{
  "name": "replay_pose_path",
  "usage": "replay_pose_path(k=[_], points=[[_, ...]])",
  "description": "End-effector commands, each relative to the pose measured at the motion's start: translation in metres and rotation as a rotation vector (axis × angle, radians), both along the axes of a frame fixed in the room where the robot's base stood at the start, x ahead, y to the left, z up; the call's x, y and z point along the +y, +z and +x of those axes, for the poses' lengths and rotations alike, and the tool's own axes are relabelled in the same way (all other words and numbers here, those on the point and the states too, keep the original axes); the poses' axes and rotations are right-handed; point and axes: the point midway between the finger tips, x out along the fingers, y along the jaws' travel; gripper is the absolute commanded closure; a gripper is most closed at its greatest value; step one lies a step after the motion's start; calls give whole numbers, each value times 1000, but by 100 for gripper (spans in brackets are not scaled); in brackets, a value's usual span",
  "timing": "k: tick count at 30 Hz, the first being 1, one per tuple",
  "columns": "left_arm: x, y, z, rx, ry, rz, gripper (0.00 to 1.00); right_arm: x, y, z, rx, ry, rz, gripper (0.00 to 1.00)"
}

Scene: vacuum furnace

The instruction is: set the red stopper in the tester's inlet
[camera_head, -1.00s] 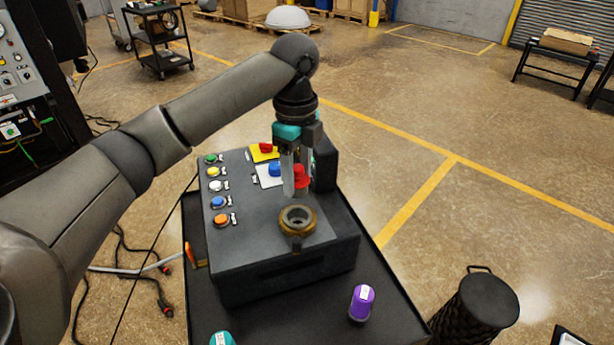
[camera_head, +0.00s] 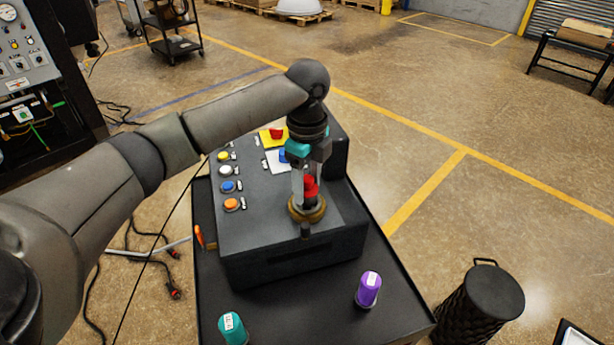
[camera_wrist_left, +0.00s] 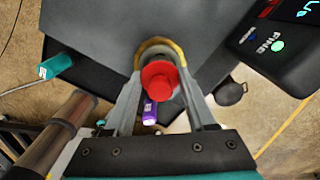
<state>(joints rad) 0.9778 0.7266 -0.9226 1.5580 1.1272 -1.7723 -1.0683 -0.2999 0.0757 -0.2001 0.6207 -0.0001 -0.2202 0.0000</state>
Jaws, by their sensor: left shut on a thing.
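The red stopper (camera_head: 310,187) is between the fingers of my left gripper (camera_head: 308,198), which is shut on it. In the head view the stopper appears upright over the brass ring of the tester's inlet (camera_head: 306,215), its dark lower part at the ring's opening. I cannot tell how far it sits in the ring. In the left wrist view the stopper's red top (camera_wrist_left: 158,80) covers part of the brass ring (camera_wrist_left: 160,46). The tester (camera_head: 270,236) is a dark box on a black cart. My right gripper is not in view.
Colored buttons, including an orange one (camera_head: 232,204), line the tester's left side. A black bin (camera_head: 480,305) stands on the floor at the right.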

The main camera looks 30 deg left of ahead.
Motion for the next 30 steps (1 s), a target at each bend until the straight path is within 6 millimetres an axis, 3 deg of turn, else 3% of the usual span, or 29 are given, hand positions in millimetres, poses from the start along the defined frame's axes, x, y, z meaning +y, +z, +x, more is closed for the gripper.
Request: replay_pose_path(k=[15,30], points=[[-1,-27,0,1,0,0,100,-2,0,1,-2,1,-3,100],[-2,-34,-2,7,0,-1,100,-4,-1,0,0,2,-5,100]])
